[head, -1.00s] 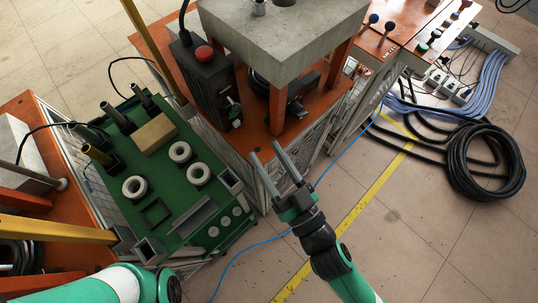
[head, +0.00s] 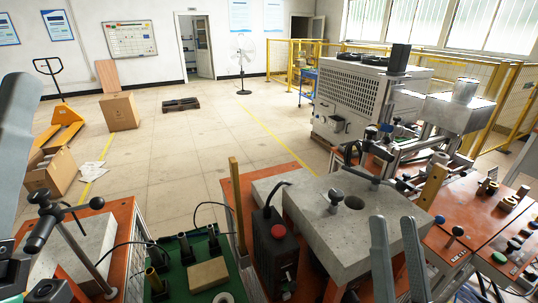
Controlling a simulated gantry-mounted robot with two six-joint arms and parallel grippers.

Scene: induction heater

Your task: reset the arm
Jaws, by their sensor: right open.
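My right gripper (head: 394,220) points up at the bottom of the head view, right of centre. Its two grey fingers are apart with nothing between them. In the picture it overlaps the front right of a grey concrete-like block (head: 330,240); I cannot tell the gap. A large grey piece (head: 14,140) at the left edge looks like one finger of my left gripper, close to the camera. Its other finger is out of view, so its opening cannot be told.
A green bench (head: 176,282) with a tan block (head: 208,274) stands at the lower middle. A dark box with a red button (head: 278,231) is beside the grey block. Orange benches stand at both sides. A yellow pallet jack (head: 62,125) and cardboard box (head: 119,111) are farther back. Open floor lies behind.

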